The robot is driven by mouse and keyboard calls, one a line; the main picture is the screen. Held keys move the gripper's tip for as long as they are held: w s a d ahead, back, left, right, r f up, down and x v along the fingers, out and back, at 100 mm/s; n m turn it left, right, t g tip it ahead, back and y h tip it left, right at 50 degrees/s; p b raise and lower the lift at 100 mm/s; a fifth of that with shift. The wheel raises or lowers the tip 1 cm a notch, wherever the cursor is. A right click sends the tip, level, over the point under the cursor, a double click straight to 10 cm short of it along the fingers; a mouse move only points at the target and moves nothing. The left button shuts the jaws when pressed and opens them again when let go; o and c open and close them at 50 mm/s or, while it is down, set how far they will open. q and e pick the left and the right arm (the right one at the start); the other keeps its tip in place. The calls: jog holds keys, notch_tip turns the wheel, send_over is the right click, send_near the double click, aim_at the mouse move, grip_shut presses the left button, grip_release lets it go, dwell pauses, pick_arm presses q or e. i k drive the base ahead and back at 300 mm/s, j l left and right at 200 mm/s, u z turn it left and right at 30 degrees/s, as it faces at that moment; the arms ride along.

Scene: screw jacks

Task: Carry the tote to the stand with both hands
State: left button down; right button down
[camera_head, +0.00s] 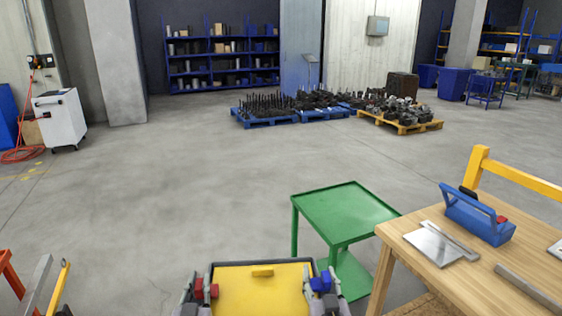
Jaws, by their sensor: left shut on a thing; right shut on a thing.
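The tote (237,263) is at the bottom centre of the head view, with a dark rim and a flat yellow surface inside it. A small yellow block (262,272) sits near its far edge. My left gripper (206,291), with red parts, is shut on the tote's left side. My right gripper (320,284), with blue parts, is shut on its right side. The tote's near end is cut off by the frame. The stand (345,207) is a green table with an empty top and a lower shelf, ahead and right of the tote.
A wooden workbench (460,280) stands right of the stand, holding a blue toolbox (478,214) and metal plates. Orange and yellow frame parts (60,287) show at lower left. A white cabinet (60,118) and loaded pallets (402,126) are farther off. The floor ahead is clear.

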aim_at(346, 209)
jog(key=i+u, duration=0.5)
jog(key=i, duration=1.35)
jog(key=i+z, duration=0.35)
jog(key=i, duration=0.6)
jog(key=i+j+z, duration=0.15)
jog(key=i+z, duration=0.35)
jog(key=i, duration=0.45)
jog(key=i+z, duration=0.15)
jog(key=z, duration=1.9)
